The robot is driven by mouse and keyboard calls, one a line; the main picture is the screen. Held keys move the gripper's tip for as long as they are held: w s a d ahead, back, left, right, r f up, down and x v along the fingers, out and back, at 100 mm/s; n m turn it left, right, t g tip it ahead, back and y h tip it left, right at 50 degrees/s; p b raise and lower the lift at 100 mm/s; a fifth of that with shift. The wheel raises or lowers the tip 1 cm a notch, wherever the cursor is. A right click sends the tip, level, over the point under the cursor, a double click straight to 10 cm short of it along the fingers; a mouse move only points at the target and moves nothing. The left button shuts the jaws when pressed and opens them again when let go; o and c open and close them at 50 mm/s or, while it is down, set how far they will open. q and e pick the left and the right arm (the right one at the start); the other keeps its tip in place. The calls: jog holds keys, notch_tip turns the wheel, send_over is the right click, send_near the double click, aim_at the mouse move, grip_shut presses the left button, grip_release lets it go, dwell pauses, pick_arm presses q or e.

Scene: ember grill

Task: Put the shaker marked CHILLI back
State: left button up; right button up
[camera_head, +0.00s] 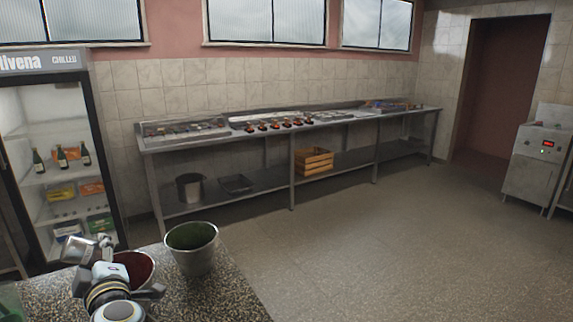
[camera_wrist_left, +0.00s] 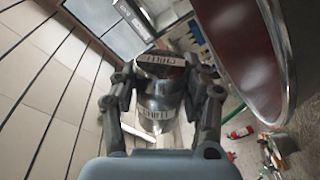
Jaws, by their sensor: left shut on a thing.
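My left gripper (camera_head: 92,248) is shut on a metal shaker (camera_head: 78,248), held over the speckled counter at the lower left of the head view. In the left wrist view the shaker (camera_wrist_left: 160,95) sits between the two fingers of the left gripper (camera_wrist_left: 163,85). It carries pale labels with dark lettering that looks like CHILLI, though small and tilted. My right gripper is not in view.
A container with a red inside (camera_head: 140,268) stands close beside my left gripper, with a grey bucket (camera_head: 193,250) to its right. The speckled counter (camera_head: 225,295) is bare at its right. A steel bench (camera_head: 215,140) with pans and bottles lines the back wall; a fridge (camera_head: 95,150) stands left.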

aim_at(93, 242)
pick_arm(q)
jog(key=shift+w+a+r, duration=0.1)
jog(key=shift+w+r, duration=0.05)
jog(key=shift+r, duration=1.9)
